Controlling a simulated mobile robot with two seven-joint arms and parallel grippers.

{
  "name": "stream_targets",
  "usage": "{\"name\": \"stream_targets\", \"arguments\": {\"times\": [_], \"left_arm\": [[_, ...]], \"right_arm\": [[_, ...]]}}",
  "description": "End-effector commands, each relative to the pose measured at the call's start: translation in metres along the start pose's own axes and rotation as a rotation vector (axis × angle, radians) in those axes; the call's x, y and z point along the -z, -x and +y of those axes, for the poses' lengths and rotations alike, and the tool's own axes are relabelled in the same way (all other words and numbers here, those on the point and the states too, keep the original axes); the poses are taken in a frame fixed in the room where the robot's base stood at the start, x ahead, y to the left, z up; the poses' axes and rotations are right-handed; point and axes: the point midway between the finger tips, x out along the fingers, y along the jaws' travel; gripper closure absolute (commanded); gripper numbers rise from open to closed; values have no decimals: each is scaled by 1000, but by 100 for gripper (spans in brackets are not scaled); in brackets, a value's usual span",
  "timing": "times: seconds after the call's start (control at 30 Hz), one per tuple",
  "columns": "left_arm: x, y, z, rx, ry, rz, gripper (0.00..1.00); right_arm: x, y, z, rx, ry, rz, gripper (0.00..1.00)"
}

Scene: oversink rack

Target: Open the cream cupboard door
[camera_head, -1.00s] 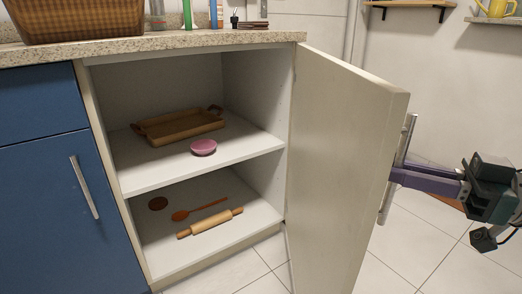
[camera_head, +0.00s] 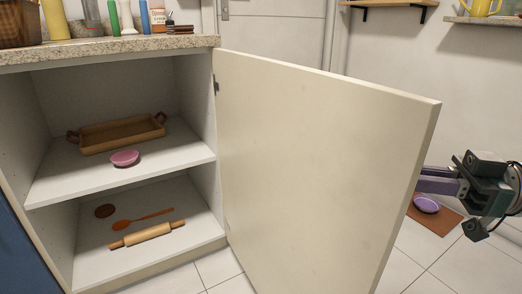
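The cream cupboard door (camera_head: 320,160) stands wide open, hinged at the cupboard's right side and swung out to the right. Its inner face is toward me. The handle is hidden behind the door. My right gripper (camera_head: 432,181) is at the door's free edge on the right, with its purple fingers partly hidden behind the door. I cannot see whether the fingers are closed on the handle. The open cupboard (camera_head: 195,168) shows two shelves. My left gripper is not in view.
The upper shelf holds a wooden tray (camera_head: 118,135) and a pink bowl (camera_head: 125,158). A purple bowl (camera_head: 426,204) sits on a brown mat (camera_head: 432,221) on the floor at right.

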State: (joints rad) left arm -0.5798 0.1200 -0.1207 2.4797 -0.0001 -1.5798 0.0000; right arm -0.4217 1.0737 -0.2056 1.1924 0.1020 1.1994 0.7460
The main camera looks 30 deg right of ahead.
Motion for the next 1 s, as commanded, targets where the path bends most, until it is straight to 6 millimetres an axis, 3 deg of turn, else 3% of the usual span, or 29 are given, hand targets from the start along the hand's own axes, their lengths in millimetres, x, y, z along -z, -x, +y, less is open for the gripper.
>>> {"name": "stream_targets", "arguments": {"times": [0.47, 0.5, 0.73, 1.0], "left_arm": [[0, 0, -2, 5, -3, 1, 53], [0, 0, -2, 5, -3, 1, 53], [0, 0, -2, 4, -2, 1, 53], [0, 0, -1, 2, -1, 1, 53]], "right_arm": [[0, -1, 1, -2, 1, 0, 100], [0, -1, 1, -2, 1, -1, 82], [0, -1, 1, -2, 1, 0, 56], [0, 0, 1, -1, 1, 0, 56]]}}
